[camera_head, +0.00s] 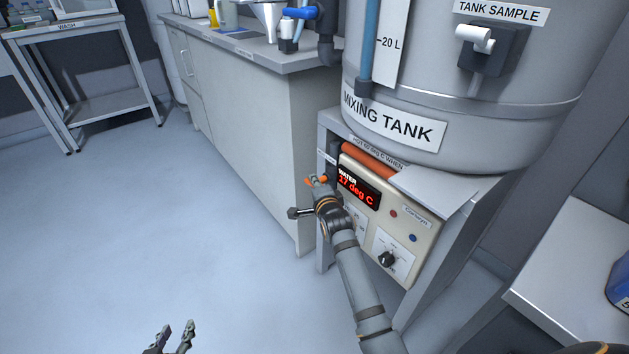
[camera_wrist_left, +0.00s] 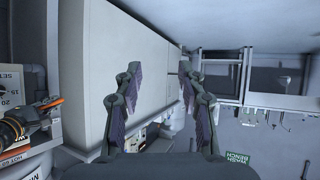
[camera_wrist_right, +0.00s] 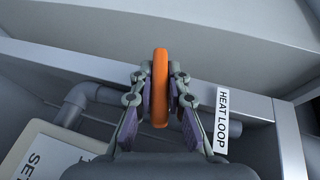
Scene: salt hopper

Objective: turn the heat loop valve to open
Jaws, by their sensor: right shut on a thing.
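The heat loop valve's orange lever (camera_wrist_right: 160,88) stands between the fingers of my right gripper (camera_wrist_right: 160,92), which is shut on it. The HEAT LOOP label (camera_wrist_right: 221,122) is on the frame beside it. In the head view the right gripper (camera_head: 320,188) and the orange lever (camera_head: 315,181) are at the left side of the heater panel, under the mixing tank. The valve body is mostly hidden by the gripper. My left gripper (camera_wrist_left: 158,90) is open and empty; its fingertips also show low in the head view (camera_head: 173,338), over the floor.
The heater panel (camera_head: 421,245) reads WATER 17 deg C and has a black knob (camera_head: 387,259). The mixing tank (camera_head: 470,100) stands above it. A counter (camera_head: 240,130) is to the left and a wash bench (camera_head: 70,35) far left. The floor at left is clear.

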